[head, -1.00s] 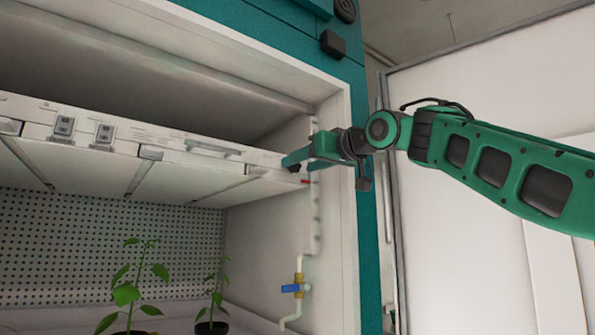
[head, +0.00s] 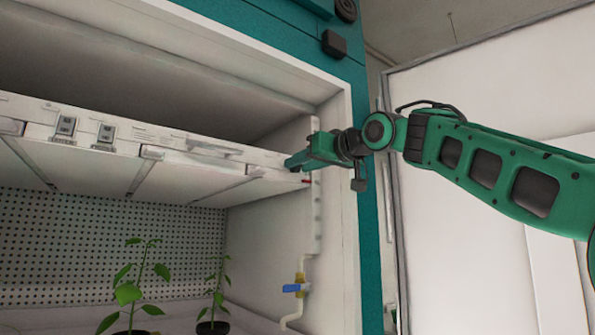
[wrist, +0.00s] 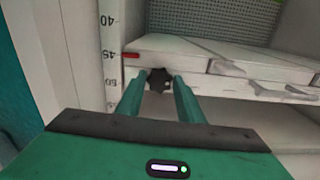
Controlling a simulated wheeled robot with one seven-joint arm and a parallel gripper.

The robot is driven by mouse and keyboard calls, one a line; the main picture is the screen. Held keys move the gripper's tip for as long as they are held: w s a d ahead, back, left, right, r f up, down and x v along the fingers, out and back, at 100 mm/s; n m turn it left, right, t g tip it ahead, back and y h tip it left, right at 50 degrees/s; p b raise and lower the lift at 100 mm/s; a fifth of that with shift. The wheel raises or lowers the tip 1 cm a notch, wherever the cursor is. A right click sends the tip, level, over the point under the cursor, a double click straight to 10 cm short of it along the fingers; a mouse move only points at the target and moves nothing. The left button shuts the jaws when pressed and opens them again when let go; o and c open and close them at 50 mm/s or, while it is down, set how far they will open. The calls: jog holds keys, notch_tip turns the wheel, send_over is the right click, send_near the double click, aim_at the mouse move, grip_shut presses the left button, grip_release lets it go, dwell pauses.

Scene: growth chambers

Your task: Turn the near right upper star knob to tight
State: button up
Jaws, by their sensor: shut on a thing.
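The near right upper star knob (wrist: 159,79) is a small dark knob at the end of the white shelf frame in the wrist view. My gripper (wrist: 160,88) has a green finger on each side of the knob and is shut on it. In the head view my gripper (head: 291,163) is at the right front corner of the shelf (head: 225,178), and the fingers hide the knob there. How far the knob is turned does not show.
A height scale (wrist: 110,55) and a red mark (wrist: 131,55) are beside the shelf corner. An open white door (head: 455,240) stands to the right.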

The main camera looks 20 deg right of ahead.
jog(key=shift+m, duration=8.7)
jog(key=o, duration=1.1)
jog(key=shift+c, duration=0.2)
jog(key=shift+r, duration=0.1)
jog(key=shift+s, duration=0.1)
jog(key=v, duration=1)
jog(key=shift+s, duration=0.25)
